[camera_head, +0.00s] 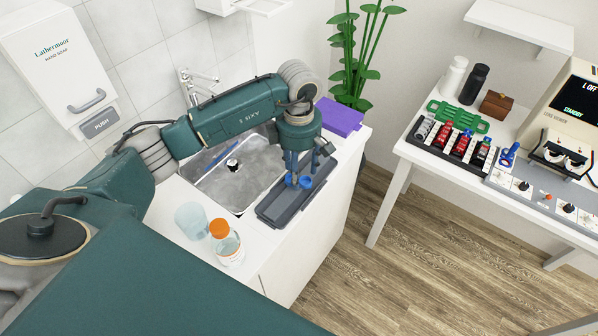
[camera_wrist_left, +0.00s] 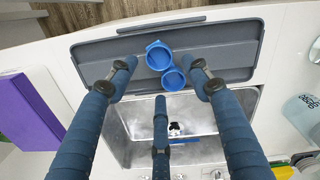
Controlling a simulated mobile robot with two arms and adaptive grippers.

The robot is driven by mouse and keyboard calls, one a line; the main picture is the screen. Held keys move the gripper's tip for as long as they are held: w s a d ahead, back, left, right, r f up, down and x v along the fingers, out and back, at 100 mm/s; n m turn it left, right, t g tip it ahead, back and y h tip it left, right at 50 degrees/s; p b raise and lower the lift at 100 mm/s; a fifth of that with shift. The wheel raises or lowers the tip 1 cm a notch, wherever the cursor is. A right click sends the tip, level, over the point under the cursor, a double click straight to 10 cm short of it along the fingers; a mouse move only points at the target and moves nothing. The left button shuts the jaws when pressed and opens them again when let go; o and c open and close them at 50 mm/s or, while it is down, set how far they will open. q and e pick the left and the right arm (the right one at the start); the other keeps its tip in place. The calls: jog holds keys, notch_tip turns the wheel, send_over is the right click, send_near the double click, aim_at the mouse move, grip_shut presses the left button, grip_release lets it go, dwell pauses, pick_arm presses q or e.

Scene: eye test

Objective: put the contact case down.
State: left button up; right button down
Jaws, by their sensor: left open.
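The contact case (camera_head: 306,182) is blue with two round open wells. It appears to lie on the dark grey tray (camera_head: 268,211), at the counter's edge beside the sink. In the left wrist view the case (camera_wrist_left: 159,56) sits between the spread fingers, one well near the tray's (camera_wrist_left: 235,35) sink-side edge. My left gripper (camera_head: 298,172) is open, pointing down right over the case. In the wrist view the fingers of the gripper (camera_wrist_left: 163,76) stand apart around it, with no clear grip on it. The fingers partly hide the case in the head view. My right gripper is not in view.
The sink (camera_head: 245,168) lies left of the tray. A purple box (camera_head: 340,117) stands behind. A clear cup (camera_head: 192,220) and an orange-capped jar (camera_head: 226,245) stand in front. A white table (camera_head: 405,150) with bottles and devices is across the floor at right.

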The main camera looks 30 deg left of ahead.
pick_arm(q)
notch_tip(320, 180, up, 11)
jog(key=b, duration=0.3)
jog(key=shift+s+f, duration=0.1)
jog(key=shift+f, duration=0.05)
dwell(0.3)
